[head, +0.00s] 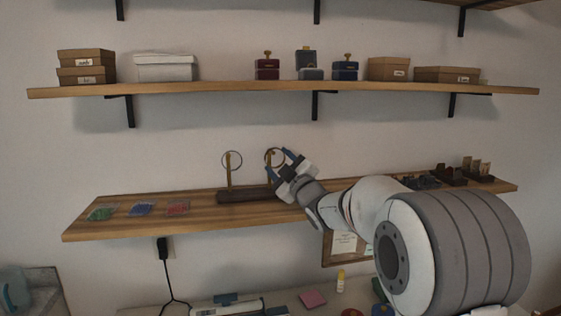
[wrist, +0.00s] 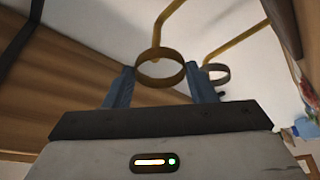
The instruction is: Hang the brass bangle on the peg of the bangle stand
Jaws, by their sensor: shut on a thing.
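The brass bangle (wrist: 160,84) is a thin ring held between the two blue fingers of my gripper (wrist: 160,70) in the wrist view. In the head view my gripper (head: 280,166) is at the right post of the bangle stand (head: 245,195), with the bangle (head: 273,149) around or in front of the post's top. The wrist view shows a bent brass peg (wrist: 170,22) whose lower end meets the bangle's far rim. I cannot tell whether the peg passes through the ring. Another bangle (head: 232,152) hangs at the left post; it also shows in the wrist view (wrist: 217,68).
The stand sits on a wooden shelf (head: 130,217). Small packets in green, blue (head: 141,209) and red lie to its left. Dark holders (head: 450,175) stand at the shelf's right. An upper shelf (head: 220,89) with boxes runs above; the space between has free room.

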